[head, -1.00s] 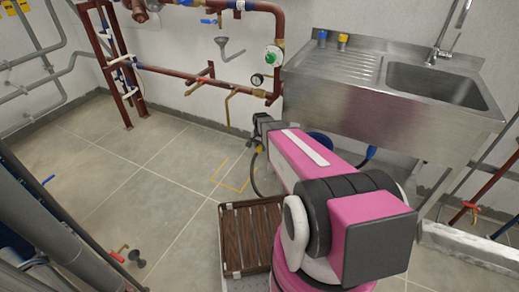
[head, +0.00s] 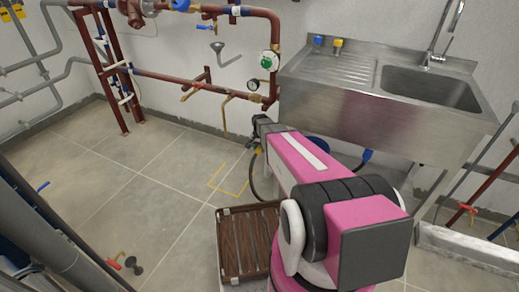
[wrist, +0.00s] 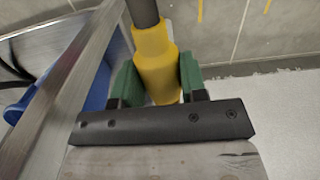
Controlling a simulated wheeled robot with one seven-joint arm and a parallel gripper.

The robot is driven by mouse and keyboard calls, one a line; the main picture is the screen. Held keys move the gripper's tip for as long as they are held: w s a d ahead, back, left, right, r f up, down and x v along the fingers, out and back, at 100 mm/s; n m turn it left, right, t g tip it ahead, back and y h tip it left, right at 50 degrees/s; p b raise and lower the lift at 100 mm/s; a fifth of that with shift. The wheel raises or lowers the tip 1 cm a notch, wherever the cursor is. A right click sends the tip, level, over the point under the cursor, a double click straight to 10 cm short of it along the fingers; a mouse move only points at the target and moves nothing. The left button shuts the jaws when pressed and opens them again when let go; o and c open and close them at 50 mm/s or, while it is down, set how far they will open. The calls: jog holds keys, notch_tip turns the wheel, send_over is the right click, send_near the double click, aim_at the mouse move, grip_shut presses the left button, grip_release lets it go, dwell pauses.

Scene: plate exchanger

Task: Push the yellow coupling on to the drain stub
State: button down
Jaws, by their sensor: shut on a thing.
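The yellow coupling (wrist: 155,65) sits between the green finger pads of my gripper (wrist: 159,62) in the wrist view. The pads press on its two sides, and a dark hose or pipe (wrist: 143,12) runs from its upper end. In the head view a small yellow patch (head: 258,150) shows beside my wrist; most of the gripper is hidden behind my arm. A brass pipe (head: 226,115) bends down from the red pipework, left of my wrist and apart from it. I cannot tell whether it is the drain stub.
A steel sink (head: 390,110) stands close to the right of my arm. Red pipework (head: 180,76) with a gauge (head: 253,85) and a green valve (head: 268,62) lines the wall. A wooden slatted tray (head: 250,245) is below my arm. The tiled floor (head: 130,165) at left is mostly open.

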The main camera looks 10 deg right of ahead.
jog(key=shift+w+d, duration=0.35)
jog(key=shift+w, duration=0.25)
jog(key=shift+w+d, duration=0.3)
jog(key=shift+w, duration=0.3)
dwell(1.3)
jog(key=c, duration=0.6)
grip_release()
jog(key=shift+d, duration=0.15)
jog(key=shift+s+a, duration=0.2)
jog(key=shift+s, duration=0.15)
jog(key=shift+s+a+r, duration=0.15)
jog(key=shift+s+r, duration=0.1)
jog(key=shift+r, duration=0.55)
jog(key=shift+s+r, duration=0.1)
jog(key=shift+r, duration=4.1)
jog(key=shift+a, duration=0.1)
jog(key=shift+s+a, duration=1.45)
jog(key=shift+s, duration=0.55)
jog(key=shift+s+a, duration=1.5)
jog(key=shift+s, duration=0.55)
jog(key=shift+s+a, duration=1.45)
jog(key=shift+s, duration=0.55)
